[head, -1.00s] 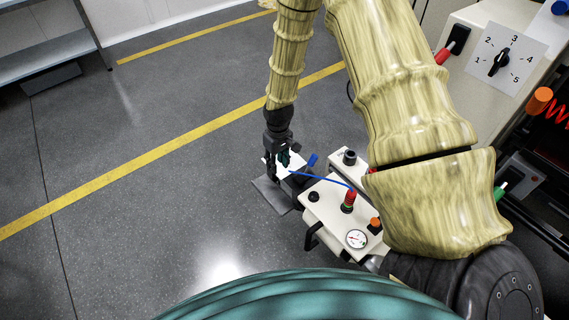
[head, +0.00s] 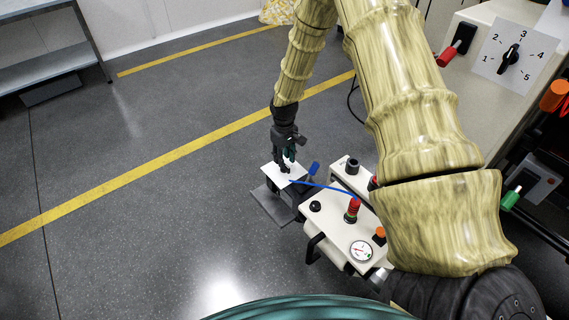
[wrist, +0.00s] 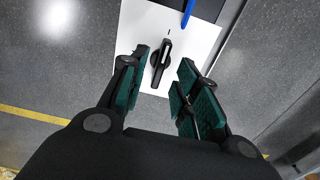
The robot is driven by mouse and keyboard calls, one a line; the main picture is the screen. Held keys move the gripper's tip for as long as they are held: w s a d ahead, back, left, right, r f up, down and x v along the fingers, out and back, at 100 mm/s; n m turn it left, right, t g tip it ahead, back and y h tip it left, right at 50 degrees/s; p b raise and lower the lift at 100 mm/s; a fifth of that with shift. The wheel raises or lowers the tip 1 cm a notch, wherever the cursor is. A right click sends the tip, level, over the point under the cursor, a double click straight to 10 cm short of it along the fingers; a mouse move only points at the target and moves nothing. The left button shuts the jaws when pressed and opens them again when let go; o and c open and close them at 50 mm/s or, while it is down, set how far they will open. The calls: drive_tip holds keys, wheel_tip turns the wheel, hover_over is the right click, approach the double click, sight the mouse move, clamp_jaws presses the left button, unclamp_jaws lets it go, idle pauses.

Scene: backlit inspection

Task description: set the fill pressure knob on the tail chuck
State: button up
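The fill pressure knob (wrist: 159,68) shows in the wrist view as a black knob with a white pointer line on a white plate (wrist: 190,38). The line points up and slightly right, close to a small dark mark on the plate. My gripper (wrist: 164,64) is open, with one green-padded finger left of the knob and the other right of it; I cannot tell whether they touch it. In the head view my gripper (head: 287,166) is over the white plate (head: 272,174) of the tail chuck, and the knob is not distinguishable there.
A blue hose (head: 315,186) runs from the plate to a white box (head: 338,222) with a gauge (head: 361,250), a red-topped part (head: 352,209) and a black button. At right is a panel dial (head: 509,58) numbered 1 to 5. Open floor lies left.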

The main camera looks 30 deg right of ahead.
drive_tip(key=shift+f, duration=1.4)
clamp_jaws()
